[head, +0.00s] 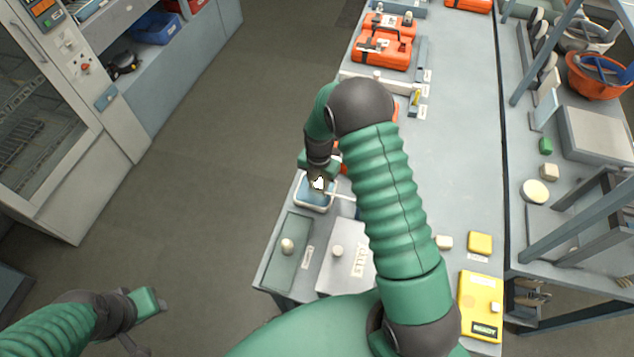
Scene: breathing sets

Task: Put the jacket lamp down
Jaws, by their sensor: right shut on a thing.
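The jacket lamp (318,183) shows as a small, bright white thing at the fingertips of my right gripper (317,178). My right gripper is shut on it, over a small blue tray with a pale rim (313,207) near the left edge of the bench. I cannot tell whether the lamp touches the tray floor. My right forearm hides the middle of the bench. My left gripper (150,325) is at the lower left, over the floor and away from the bench; its fingers are too small and partly cut off to judge.
Near the tray are a green plate with a knob (288,248) and a grey plate with a knob (338,255). A yellow box (481,305) lies at the lower right. Orange cases (381,52) stand at the far end. Bare bench (455,150) lies right of my arm.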

